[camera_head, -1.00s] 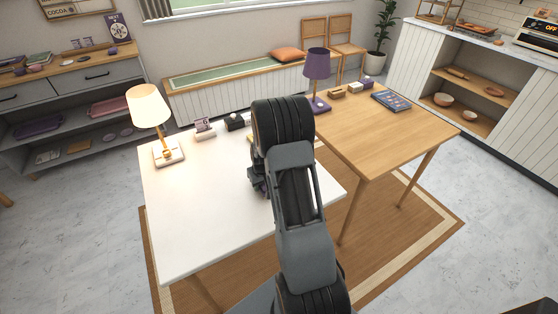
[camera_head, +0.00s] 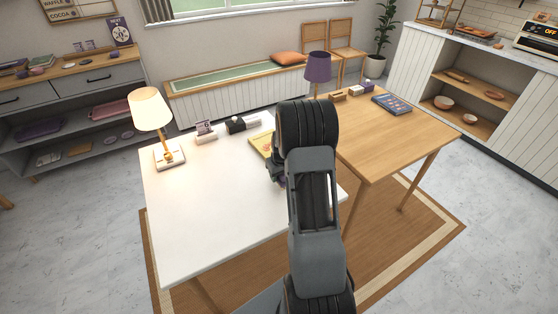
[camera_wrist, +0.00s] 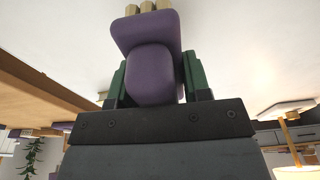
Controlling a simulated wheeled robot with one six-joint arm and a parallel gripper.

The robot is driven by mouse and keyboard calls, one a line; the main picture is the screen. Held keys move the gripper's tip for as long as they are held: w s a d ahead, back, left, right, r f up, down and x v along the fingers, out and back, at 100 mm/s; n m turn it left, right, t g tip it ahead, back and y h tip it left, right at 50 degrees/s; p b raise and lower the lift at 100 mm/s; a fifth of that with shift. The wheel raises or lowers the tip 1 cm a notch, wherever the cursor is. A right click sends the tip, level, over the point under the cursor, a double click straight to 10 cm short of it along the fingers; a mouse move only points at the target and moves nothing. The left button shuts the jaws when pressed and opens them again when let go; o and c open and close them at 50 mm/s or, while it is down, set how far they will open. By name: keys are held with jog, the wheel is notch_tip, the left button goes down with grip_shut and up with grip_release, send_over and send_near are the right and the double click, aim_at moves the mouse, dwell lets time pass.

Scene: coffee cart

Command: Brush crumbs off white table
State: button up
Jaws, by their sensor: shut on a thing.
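The white table (camera_head: 200,220) fills the left and middle of the head view, and its pale top also shows in the wrist view (camera_wrist: 245,60). I can make out no crumbs on the part that shows. In the wrist view my gripper (camera_wrist: 153,78) is shut on a purple brush (camera_wrist: 142,40), with its tan bristle tufts at the picture's top edge. In the head view my arm hides most of the gripper and brush, which are over the table's right part. I cannot tell whether the bristles touch the table.
A lit lamp (camera_head: 149,110), a card holder (camera_head: 206,136), a dark box (camera_head: 236,125) and a yellow book (camera_head: 262,143) stand along the white table's back. A wooden table (camera_head: 405,135) with a purple lamp (camera_head: 317,70) adjoins on the right. The white table's front left is clear.

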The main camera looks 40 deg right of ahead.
jog(key=shift+r+p, duration=1.45)
jog(key=shift+r, duration=1.2)
